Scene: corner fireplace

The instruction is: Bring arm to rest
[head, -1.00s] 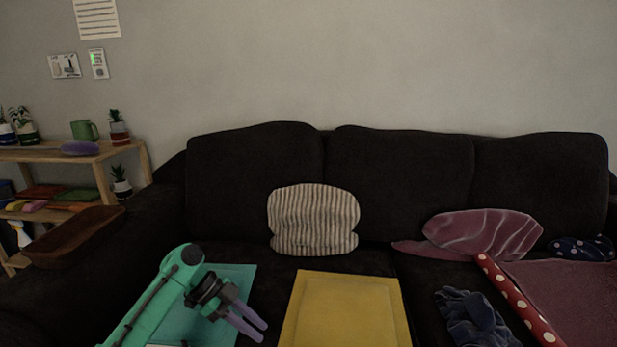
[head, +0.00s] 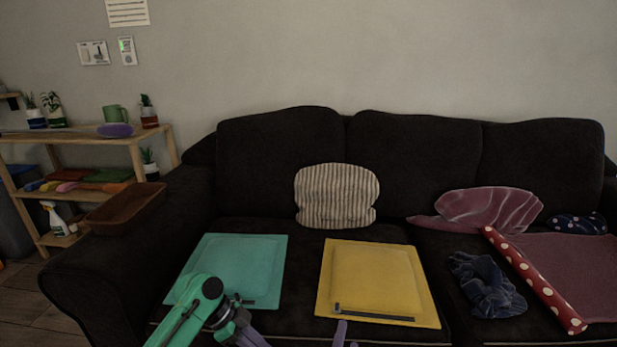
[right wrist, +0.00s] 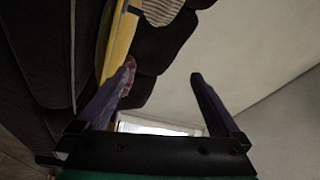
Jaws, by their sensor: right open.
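My right gripper (head: 296,335) is low in the head view, in front of the couch seat, partly cut off by the bottom edge. Its green arm shows at the lower left, over the near edge of the teal flat piece. The purple fingers are spread wide. In the right wrist view the open gripper (right wrist: 160,90) has nothing between its fingers. My left gripper does not show.
A dark couch (head: 415,165) holds a teal flat piece (head: 262,262), a yellow one (head: 380,275), a striped cushion (head: 337,195), a dark blue cloth (head: 487,287) and a red dotted roll (head: 535,280). A brown tray (head: 127,207) lies on its left armrest. Wooden shelves (head: 75,137) stand at left.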

